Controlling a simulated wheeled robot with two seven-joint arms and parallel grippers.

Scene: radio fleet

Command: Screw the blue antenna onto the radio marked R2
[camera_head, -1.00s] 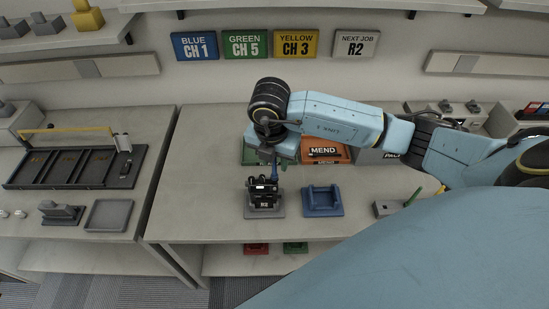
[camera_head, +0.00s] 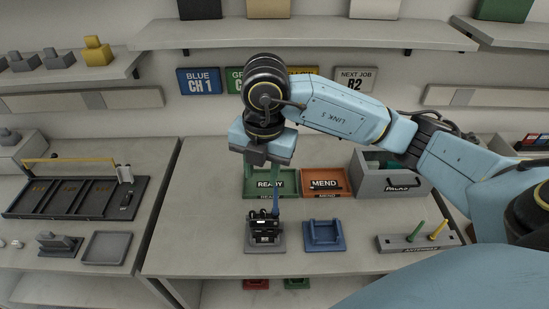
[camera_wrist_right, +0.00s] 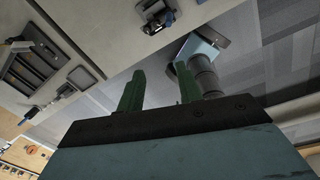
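The black radio (camera_head: 265,230) sits in a grey cradle (camera_head: 265,249) on the table; its label is too small to read now. The thin blue antenna (camera_head: 276,202) stands upright at the radio's top right; whether its thread is fully seated cannot be seen. My right gripper (camera_wrist_right: 159,88) is open, its two green fingers apart with nothing between them. The radio also shows at the top of the wrist view (camera_wrist_right: 157,16). My left gripper is not in view.
An empty blue cradle (camera_head: 323,236) stands right of the radio. The antenna holder (camera_head: 400,245) carries a green and a yellow antenna. The green READY tray (camera_head: 253,184), orange MEND tray (camera_head: 324,172) and grey PACK box (camera_head: 390,187) stand behind. A black rack (camera_head: 75,190) is left.

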